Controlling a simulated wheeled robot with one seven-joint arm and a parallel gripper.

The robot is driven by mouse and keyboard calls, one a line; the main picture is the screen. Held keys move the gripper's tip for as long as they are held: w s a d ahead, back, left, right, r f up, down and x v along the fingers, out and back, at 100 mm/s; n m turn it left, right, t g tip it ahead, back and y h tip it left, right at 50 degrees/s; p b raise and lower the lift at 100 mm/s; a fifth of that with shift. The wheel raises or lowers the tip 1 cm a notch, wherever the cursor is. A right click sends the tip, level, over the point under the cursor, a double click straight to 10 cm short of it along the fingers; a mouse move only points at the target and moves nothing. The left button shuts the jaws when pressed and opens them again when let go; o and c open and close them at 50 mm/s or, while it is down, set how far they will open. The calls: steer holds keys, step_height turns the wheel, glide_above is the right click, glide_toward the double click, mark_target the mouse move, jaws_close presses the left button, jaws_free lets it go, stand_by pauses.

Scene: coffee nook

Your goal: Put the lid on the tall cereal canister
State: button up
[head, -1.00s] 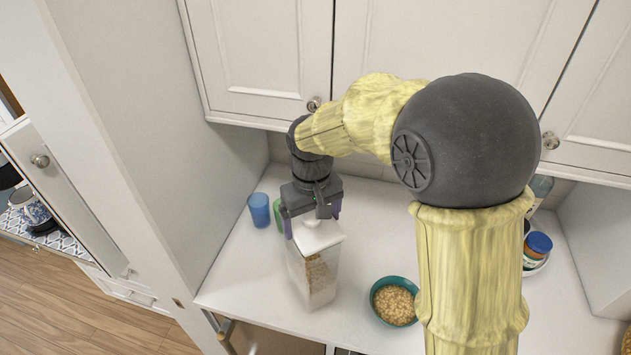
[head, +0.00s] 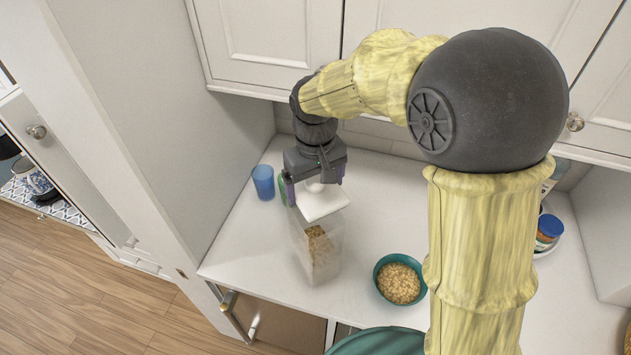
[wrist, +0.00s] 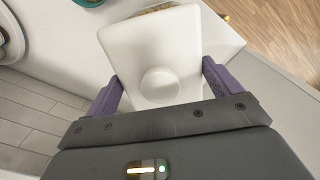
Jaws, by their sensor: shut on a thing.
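The tall cereal canister (head: 322,257) is clear and stands upright on the white counter, with tan cereal inside. The white square lid (head: 322,204) with a round knob is at the canister's mouth; I cannot tell whether it is seated or just above it. My gripper (head: 314,188) is over the canister, shut on the lid. In the wrist view, the purple fingers of my gripper (wrist: 162,88) stand either side of the lid (wrist: 152,40), with the knob (wrist: 160,84) between them. The lid hides most of the canister's mouth there.
A blue cup (head: 263,182) and a partly hidden green item (head: 283,191) stand left of my gripper. A teal bowl of cereal (head: 399,280) is right of the canister. A teal round thing (head: 378,342) shows at the bottom edge. Cabinets (head: 268,45) hang above.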

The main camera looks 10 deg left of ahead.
steer(key=shift+f+b, duration=1.65)
steer(key=shift+f, duration=0.9)
steer(key=shift+f, duration=0.25)
stand_by(0.9)
steer(key=o, duration=0.7)
steer(key=shift+r, duration=0.1)
steer(key=shift+r+p, duration=3.15)
steer(key=shift+r, duration=0.3)
